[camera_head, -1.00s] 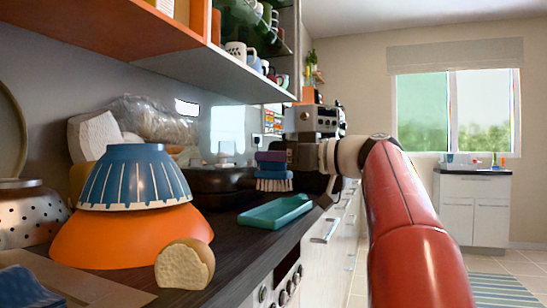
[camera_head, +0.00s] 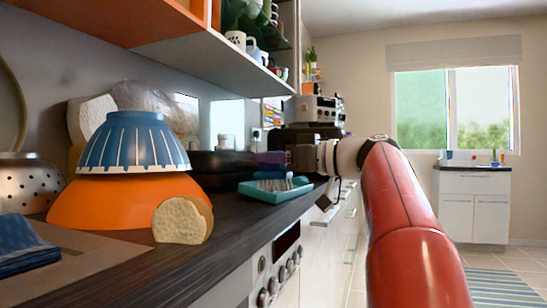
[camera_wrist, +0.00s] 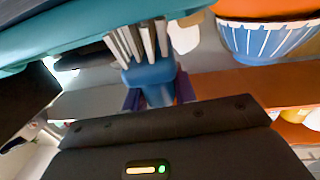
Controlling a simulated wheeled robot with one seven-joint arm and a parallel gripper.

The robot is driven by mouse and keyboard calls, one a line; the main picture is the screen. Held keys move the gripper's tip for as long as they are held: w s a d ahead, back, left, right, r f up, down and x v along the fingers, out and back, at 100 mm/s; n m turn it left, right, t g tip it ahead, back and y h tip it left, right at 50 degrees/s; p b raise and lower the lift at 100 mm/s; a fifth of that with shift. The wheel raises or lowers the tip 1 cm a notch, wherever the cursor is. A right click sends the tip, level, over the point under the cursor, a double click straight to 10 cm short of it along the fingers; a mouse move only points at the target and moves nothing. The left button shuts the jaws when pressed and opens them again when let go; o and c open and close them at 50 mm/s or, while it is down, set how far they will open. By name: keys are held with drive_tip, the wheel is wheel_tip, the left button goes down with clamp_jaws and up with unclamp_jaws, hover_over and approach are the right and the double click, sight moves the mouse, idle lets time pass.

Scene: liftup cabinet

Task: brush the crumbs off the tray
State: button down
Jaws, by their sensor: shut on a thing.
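The teal tray (camera_head: 262,194) lies on the dark counter near its front edge. My gripper (camera_head: 290,158) is shut on the brush (camera_head: 268,158), which has a blue and purple body. The pale bristles (camera_head: 284,184) point down into the tray, seemingly at or just above its floor. The wrist view shows the blue brush (camera_wrist: 150,75) with its grey-white bristles (camera_wrist: 142,40) beside the tray's teal rim (camera_wrist: 60,48). I cannot make out any crumbs. The jaw tips are hard to separate from the brush.
A blue striped bowl (camera_head: 133,148) rests on an orange bowl (camera_head: 120,204) at the left, with cut bread (camera_head: 182,220) in front. A dark pan (camera_head: 222,162) is behind the tray. A shelf (camera_head: 215,70) hangs above. The counter front right of the bread is clear.

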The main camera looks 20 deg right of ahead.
drive_tip(key=shift+d, duration=0.1)
idle(0.6)
drive_tip(key=shift+w+d+p, duration=0.55)
drive_tip(key=shift+w+d, duration=0.1)
drive_tip(key=shift+d, duration=0.05)
drive_tip(key=shift+a, duration=0.1)
drive_tip(key=shift+s+a+f+b, duration=0.15)
drive_tip(key=shift+s+a+b, duration=0.35)
drive_tip(key=shift+a+b, duration=0.2)
drive_tip(key=shift+s+a, duration=0.5)
drive_tip(key=shift+a, duration=0.15)
drive_tip(key=shift+w+d, duration=0.1)
